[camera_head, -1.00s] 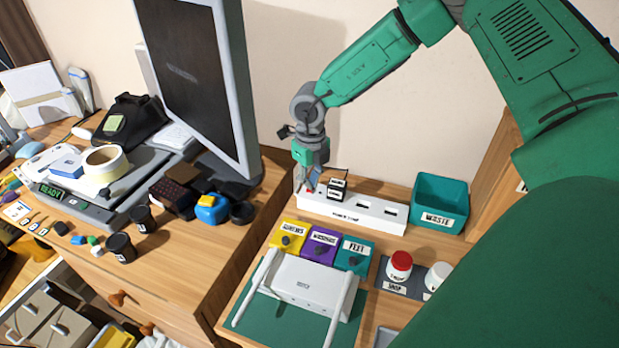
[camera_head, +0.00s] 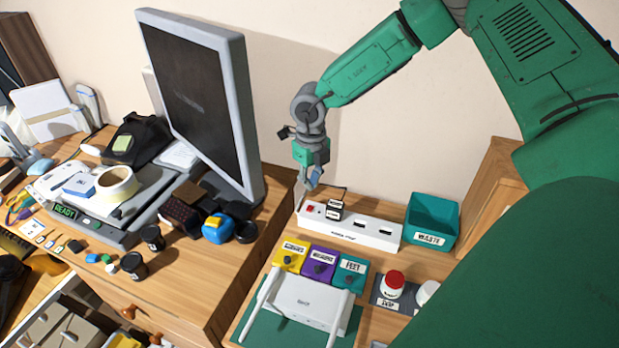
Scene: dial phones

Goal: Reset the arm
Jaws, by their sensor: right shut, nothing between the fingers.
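My right arm comes in from the right, green with a grey wrist. My right gripper (camera_head: 311,180) is shut and empty, pointing down just above the left end of the white power strip (camera_head: 375,231). A red switch (camera_head: 309,210) shows on the strip under the fingertips, and the fingers look apart from it. A black plug (camera_head: 335,209) sits in the strip just right of the switch. My left gripper is not in view.
A teal waste bin (camera_head: 431,220) stands right of the strip. Yellow (camera_head: 290,253), purple (camera_head: 319,262) and teal (camera_head: 350,273) boxes and a white router (camera_head: 303,300) stand in front. A monitor (camera_head: 203,100) rises at left.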

